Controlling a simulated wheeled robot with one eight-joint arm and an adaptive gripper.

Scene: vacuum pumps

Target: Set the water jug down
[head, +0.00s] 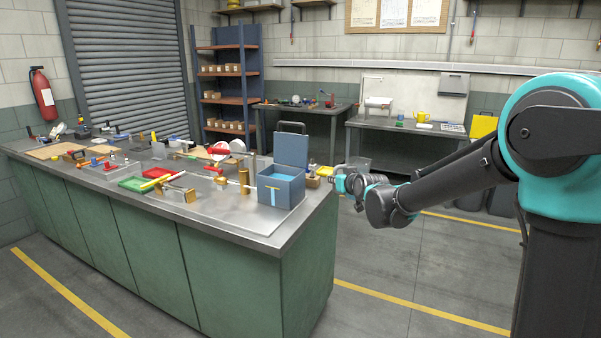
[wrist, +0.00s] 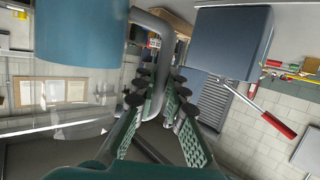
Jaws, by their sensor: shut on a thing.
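The water jug (wrist: 80,35) is at the upper left of the wrist view, with a clear body, blue water and a grey handle (wrist: 155,25). My gripper (wrist: 168,105) is shut on this handle, its green fingers on either side. In the head view my gripper (head: 342,183) is at the right end of the green workbench (head: 215,235). A pale, clear shape just above it looks like the jug (head: 358,162), small and partly hidden. I cannot tell whether the jug's base touches anything.
A blue toolbox (head: 281,190) with its lid raised stands near the bench's right end, left of my gripper; it also shows in the wrist view (wrist: 230,42). A red-handled tool (head: 218,170), a green tray (head: 135,184) and other tools crowd the bench. Bare top shows at the front right.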

